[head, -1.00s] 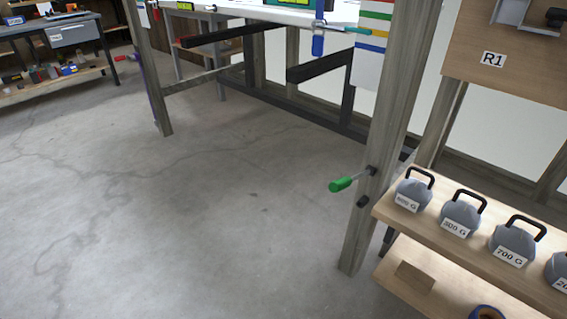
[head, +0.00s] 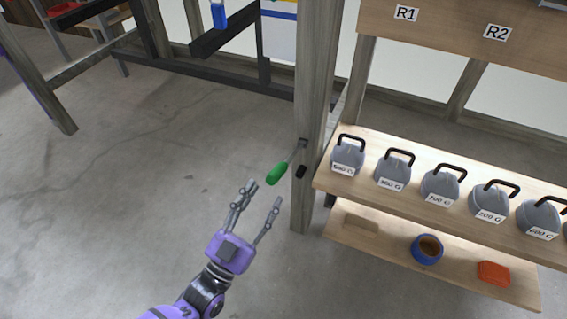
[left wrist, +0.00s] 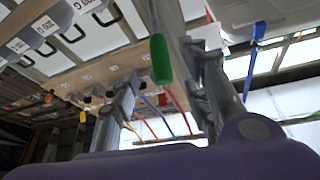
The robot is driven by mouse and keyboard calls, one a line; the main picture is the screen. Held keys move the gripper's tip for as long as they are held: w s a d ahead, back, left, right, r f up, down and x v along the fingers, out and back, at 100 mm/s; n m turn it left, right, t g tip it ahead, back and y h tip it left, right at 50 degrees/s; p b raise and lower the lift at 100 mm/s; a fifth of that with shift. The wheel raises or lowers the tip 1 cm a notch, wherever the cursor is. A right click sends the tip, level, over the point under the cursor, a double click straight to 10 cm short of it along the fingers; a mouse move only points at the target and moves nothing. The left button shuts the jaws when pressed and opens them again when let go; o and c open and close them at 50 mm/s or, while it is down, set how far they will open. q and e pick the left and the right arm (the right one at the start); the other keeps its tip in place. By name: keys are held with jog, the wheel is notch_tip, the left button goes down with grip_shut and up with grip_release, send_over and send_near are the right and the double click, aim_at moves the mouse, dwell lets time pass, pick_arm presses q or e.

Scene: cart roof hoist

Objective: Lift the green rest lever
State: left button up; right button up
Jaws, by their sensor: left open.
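The green rest lever (head: 278,173) sticks out to the left from a wooden post (head: 313,110) on a thin metal rod, its green grip angled downward. My left gripper (head: 263,193) is open and empty, with its fingers pointing up toward the green grip, just below and left of it in the head view. In the left wrist view the green grip (left wrist: 160,58) appears between the two spread fingers, beyond the purple palm. I cannot tell whether any finger touches it. My right gripper is in neither view.
A wooden shelf (head: 435,204) right of the post holds several grey weights with black handles. The lower shelf (head: 390,251) holds a blue roll (head: 427,249), an orange block (head: 494,273) and a wooden block. The floor to the left is clear.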

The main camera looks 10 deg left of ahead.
aim_at(277, 173)
pick_arm(q)
jog(key=x, duration=0.7)
jog(key=shift+r, duration=0.1)
grip_shut()
